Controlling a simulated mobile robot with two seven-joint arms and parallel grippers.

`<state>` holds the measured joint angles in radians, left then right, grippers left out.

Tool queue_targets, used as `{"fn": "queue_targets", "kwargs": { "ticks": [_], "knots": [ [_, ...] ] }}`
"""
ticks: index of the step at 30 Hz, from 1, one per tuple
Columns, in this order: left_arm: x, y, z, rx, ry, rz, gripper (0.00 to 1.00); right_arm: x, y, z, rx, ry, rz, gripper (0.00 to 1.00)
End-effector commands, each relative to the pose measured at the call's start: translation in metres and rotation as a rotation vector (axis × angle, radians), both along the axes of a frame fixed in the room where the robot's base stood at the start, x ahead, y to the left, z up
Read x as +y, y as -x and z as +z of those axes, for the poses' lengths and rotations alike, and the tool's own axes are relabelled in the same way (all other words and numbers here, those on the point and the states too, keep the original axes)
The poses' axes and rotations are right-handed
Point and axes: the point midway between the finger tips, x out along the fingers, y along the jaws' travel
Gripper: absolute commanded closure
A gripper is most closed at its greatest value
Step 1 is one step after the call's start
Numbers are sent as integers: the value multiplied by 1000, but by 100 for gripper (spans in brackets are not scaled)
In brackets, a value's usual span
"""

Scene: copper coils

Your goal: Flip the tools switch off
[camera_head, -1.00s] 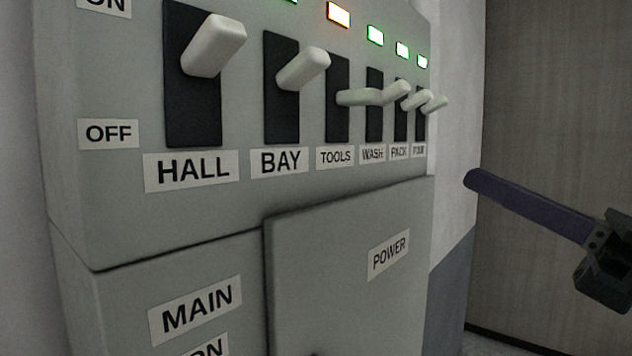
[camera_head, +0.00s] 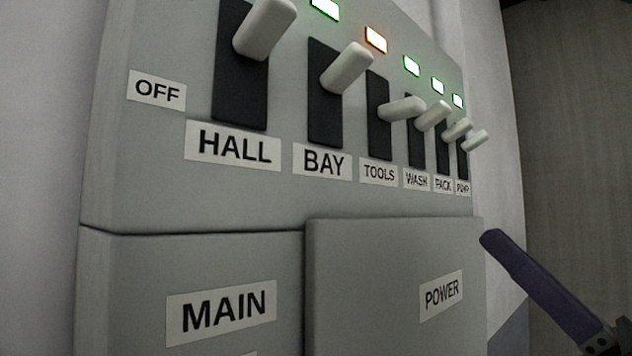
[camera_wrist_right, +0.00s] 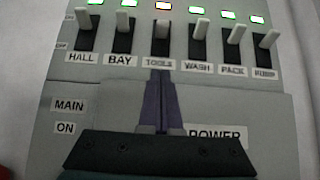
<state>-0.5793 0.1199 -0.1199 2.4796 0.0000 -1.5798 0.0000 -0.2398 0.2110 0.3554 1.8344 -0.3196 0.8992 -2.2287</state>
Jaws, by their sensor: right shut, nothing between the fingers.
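The tools switch has a pale lever (camera_head: 402,108) in a black slot above the TOOLS label (camera_head: 379,173). The lever sticks out nearly level, lower than the hall and bay levers. Its light (camera_head: 376,40) glows orange. In the right wrist view the tools lever (camera_wrist_right: 162,30) stands above the fingertips. My right gripper (camera_head: 492,240) is shut and empty, its purple fingers together at the panel's lower right. In the wrist view the fingers (camera_wrist_right: 160,78) reach up to just below the TOOLS label, apart from the lever. My left gripper is not in view.
The hall lever (camera_head: 265,28) and bay lever (camera_head: 347,67) are left of the tools lever. The wash lever (camera_head: 433,116) and others are close on its right, with green lights. A raised cover (camera_head: 385,270) labelled POWER is below. Free room lies right of the panel.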

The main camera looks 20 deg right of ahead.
Motion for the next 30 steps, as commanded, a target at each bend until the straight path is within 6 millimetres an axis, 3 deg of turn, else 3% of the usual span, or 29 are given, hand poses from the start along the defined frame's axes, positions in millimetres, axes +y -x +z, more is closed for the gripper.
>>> {"fn": "queue_targets", "kwargs": {
  "ticks": [10, 14, 27, 30],
  "knots": [
    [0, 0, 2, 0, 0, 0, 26, 0, -1, 3, -3, 0, -1, 100],
    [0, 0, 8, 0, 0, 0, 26, 3, -8, 12, -5, 0, -1, 100],
    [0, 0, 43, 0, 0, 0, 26, 27, -65, 77, -5, 0, 1, 100],
    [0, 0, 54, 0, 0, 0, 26, 27, -65, 94, -3, 2, -1, 100]
  ]
}}
